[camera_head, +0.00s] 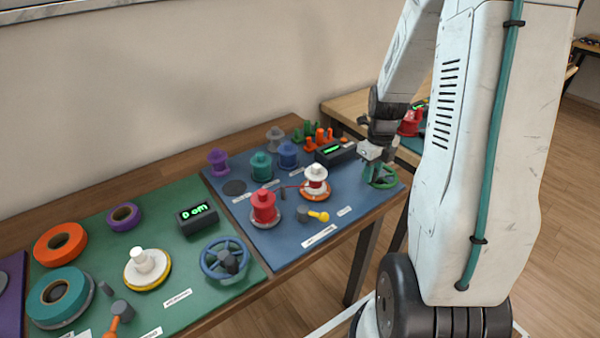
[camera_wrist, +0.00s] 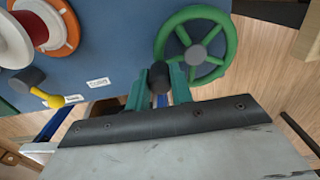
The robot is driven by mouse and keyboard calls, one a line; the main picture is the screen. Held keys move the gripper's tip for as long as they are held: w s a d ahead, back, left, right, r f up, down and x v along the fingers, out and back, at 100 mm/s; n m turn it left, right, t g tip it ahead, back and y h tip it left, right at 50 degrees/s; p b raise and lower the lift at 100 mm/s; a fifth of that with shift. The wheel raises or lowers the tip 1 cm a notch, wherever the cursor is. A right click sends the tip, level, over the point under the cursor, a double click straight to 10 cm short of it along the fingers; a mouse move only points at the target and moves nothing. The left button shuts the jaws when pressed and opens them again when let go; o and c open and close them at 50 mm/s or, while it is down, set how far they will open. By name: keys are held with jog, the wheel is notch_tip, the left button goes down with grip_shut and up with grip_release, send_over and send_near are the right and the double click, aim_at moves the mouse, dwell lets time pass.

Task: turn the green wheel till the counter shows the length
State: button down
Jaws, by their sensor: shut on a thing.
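The green wheel (camera_head: 388,183) lies at the right end of the blue mat. In the wrist view the green wheel (camera_wrist: 230,45) shows its spokes and grey hub, above and right of my gripper. My gripper (camera_wrist: 160,82) is shut on a dark handle (camera_wrist: 160,70) at the wheel's near rim; in the head view my gripper (camera_head: 370,170) reaches down to the wheel. The black counter (camera_head: 335,151) with a green display stands at the back of the blue mat; its reading is too small to make out.
A red spool (camera_head: 264,207), a white spool with red cord (camera_head: 316,180) and a yellow-handled tool (camera_head: 318,216) are on the blue mat (camera_head: 240,215). A blue wheel (camera_head: 225,260) and another counter (camera_head: 197,216) are on the green mat to the left.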

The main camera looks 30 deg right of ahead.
jog(key=c, duration=1.1)
grip_release()
jog(key=shift+c, duration=0.2)
notch_tip(320, 180, up, 8)
jog(key=shift+f, duration=0.15)
jog(key=n, duration=0.2)
jog(key=shift+s+a+n, duration=0.25)
jog(key=shift+s+n, duration=0.05)
jog(key=shift+n, duration=0.1)
jog(key=s+a+r+n, duration=0.4)
jog(key=a+n, duration=0.4)
jog(key=n, duration=0.2)
jog(key=s+a+r+n+t, duration=0.1)
jog(key=s+a+r+n, duration=0.4)
jog(key=a+n, duration=0.3)
jog(key=s+a+r+n, duration=0.5)
jog(key=s+a+n, duration=0.2)
jog(key=n, duration=0.7)
jog(key=shift+a, duration=0.9)
